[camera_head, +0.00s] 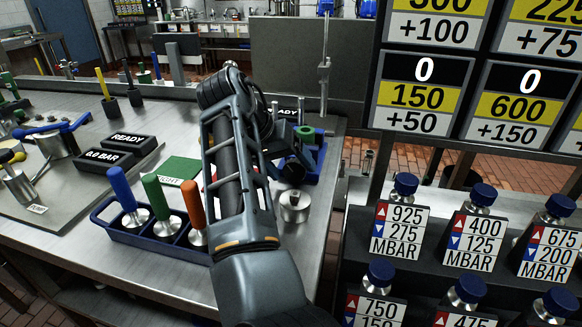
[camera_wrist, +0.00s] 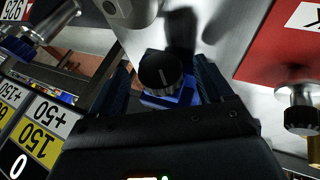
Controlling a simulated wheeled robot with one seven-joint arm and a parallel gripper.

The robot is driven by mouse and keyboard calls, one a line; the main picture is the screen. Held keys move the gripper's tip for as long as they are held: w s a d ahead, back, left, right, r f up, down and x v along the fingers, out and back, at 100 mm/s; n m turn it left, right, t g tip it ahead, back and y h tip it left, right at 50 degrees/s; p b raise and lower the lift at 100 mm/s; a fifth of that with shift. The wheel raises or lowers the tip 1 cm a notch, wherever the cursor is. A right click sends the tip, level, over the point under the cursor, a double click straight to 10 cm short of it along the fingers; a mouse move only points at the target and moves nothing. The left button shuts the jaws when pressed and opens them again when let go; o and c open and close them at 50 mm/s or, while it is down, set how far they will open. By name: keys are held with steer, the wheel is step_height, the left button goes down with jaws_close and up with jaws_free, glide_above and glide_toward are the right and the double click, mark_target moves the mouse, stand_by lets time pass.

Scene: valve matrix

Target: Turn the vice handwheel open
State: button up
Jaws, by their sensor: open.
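The vice is a blue block (camera_head: 316,166) at the right edge of the steel bench in the head view, partly hidden behind my arm. Its handwheel, a black knob (camera_head: 292,170), faces the camera side. In the wrist view the black handwheel (camera_wrist: 158,72) with a pale pointer line shows, with part of the blue vice body (camera_wrist: 172,97) below it. My gripper (camera_wrist: 165,80) is open, its two dark fingers on either side of the handwheel in the picture. A gap shows on both sides; I cannot tell the depth between fingers and wheel.
A blue tray (camera_head: 145,244) with blue, green and orange handled tools stands left of my arm. A metal cylinder (camera_head: 294,206) stands in front of the vice. A rack of labelled blue-capped bottles (camera_head: 393,230) is at right.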

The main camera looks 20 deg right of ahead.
steer(key=shift+d+f, duration=0.25)
steer(key=shift+f, duration=0.2)
steer(key=c, duration=1.1)
steer(key=shift+o, duration=0.2)
steer(key=shift+w+r+g+h+p, duration=0.15)
steer(key=shift+g+h+p, duration=0.2)
steer(key=shift+p, duration=0.35)
steer(key=shift+a+h, duration=0.1)
steer(key=shift+h, duration=0.15)
steer(key=o, duration=1.1)
steer(key=shift+f, duration=0.2)
steer(key=shift+c, duration=0.2)
